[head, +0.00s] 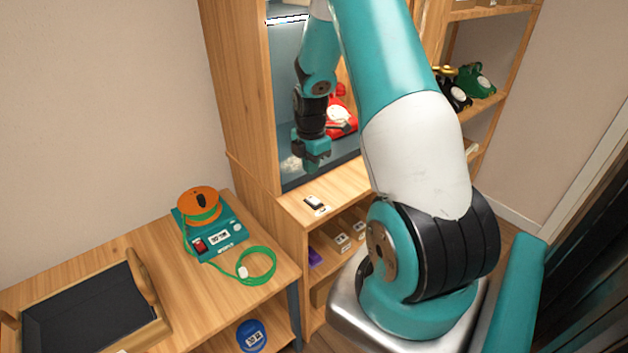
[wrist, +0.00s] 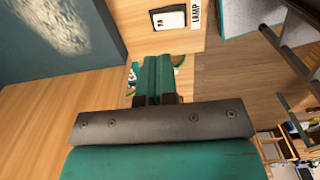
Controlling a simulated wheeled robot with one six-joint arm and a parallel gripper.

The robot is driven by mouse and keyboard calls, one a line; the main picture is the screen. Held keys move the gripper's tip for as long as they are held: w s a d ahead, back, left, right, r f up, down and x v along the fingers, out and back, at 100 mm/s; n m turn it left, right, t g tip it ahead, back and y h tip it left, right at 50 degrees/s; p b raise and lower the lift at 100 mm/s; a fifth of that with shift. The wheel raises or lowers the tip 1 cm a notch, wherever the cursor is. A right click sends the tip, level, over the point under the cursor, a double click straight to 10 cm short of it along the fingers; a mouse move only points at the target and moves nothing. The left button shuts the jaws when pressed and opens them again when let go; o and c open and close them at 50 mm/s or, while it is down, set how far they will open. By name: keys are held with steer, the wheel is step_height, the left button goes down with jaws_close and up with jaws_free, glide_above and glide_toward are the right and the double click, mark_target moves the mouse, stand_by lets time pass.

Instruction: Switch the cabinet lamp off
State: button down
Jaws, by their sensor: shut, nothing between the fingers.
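The cabinet (head: 240,95) is wooden with a blue-grey inside. A bright white strip, which looks like the lit lamp (head: 287,20), shows at its top. A small rocker switch (head: 314,202) in a black frame sits on the cabinet's front ledge. In the wrist view the switch (wrist: 168,18) has a white face and a label reading LAMP beside it. My gripper (head: 312,165) is shut and empty, pointing down in front of the cabinet opening, apart from the switch and above it. In the wrist view its teal fingers (wrist: 158,80) are together, below the switch in the picture.
A red phone (head: 338,118) stands inside the cabinet, partly behind my arm. Dark and green phones (head: 474,80) sit on the right shelf. A lower table at left holds a teal device with an orange reel (head: 201,206) and a dark tray (head: 85,310).

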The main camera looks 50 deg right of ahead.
steer(key=r, duration=0.5)
steer(key=shift+w+r, duration=0.3)
steer(key=shift+w, duration=0.1)
steer(key=s+a+r+m+y, duration=0.1)
steer(key=a+r, duration=0.2)
steer(key=a, duration=0.5)
steer(key=a+r+m+t, duration=0.1)
steer(key=a+r+m, duration=0.1)
steer(key=a+r, duration=0.35)
steer(key=s+a+r+m+y, duration=0.1)
steer(key=a+r, duration=0.1)
steer(key=a, duration=0.7)
steer(key=s+a+r+m+y, duration=0.1)
steer(key=s+a+r+m, duration=0.1)
steer(key=s+a, duration=0.6)
steer(key=s+a+r+m+g+y, duration=0.1)
steer(key=s+a+r+m, duration=0.1)
steer(key=s+a, duration=0.6)
steer(key=shift+s+r, duration=0.3)
steer(key=shift+s, duration=0.05)
